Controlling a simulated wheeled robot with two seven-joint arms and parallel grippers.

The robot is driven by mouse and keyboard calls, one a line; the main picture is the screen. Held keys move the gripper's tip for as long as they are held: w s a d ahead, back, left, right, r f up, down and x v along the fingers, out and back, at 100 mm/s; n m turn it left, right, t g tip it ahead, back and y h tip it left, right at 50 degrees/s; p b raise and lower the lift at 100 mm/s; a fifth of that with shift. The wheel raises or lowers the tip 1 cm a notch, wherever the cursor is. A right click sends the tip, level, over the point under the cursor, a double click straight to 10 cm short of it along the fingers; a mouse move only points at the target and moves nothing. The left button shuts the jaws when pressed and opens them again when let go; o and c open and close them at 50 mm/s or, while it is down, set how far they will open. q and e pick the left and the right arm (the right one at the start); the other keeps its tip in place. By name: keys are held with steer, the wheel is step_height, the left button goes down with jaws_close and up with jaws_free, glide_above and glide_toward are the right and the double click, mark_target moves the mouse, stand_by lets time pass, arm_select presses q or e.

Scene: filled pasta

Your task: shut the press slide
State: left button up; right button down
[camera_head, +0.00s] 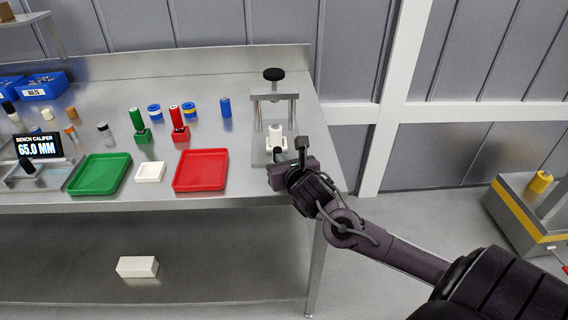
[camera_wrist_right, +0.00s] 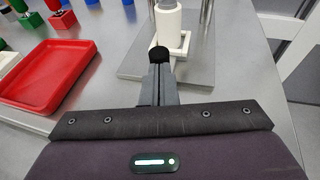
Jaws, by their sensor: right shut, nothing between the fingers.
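The press (camera_head: 274,97) stands at the right end of the steel bench, with a black knob on top and two metal posts on a grey base plate. Its white slide (camera_head: 271,144) sits at the front of the press and bears a white cylinder; the slide also shows in the right wrist view (camera_wrist_right: 184,43). A black round knob (camera_wrist_right: 158,53) is in front of the slide. My right gripper (camera_head: 301,157) is shut and empty at the slide's front. Its fingertips (camera_wrist_right: 158,72) are at the black knob; I cannot tell whether they touch. My left gripper is out of view.
A red tray (camera_head: 201,187), a white block (camera_head: 150,172) and a green tray (camera_head: 74,188) lie left of the press. Green and red holders, coloured cylinders and a caliper display (camera_head: 37,146) stand farther left.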

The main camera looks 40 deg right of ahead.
mark_target(281, 135)
steer(key=w+d, duration=0.1)
steer(key=w, duration=0.1)
steer(key=w+d, duration=0.2)
steer(key=w, duration=0.1)
steer(key=w+d, duration=0.1)
steer(key=w, duration=0.1)
steer(key=shift+w+d, duration=0.2)
steer(key=shift+d, duration=0.05)
steer(key=shift+w+d, duration=0.25)
steer(key=shift+w, duration=0.05)
steer(key=shift+d+r, duration=0.1)
steer(key=shift+r, duration=0.15)
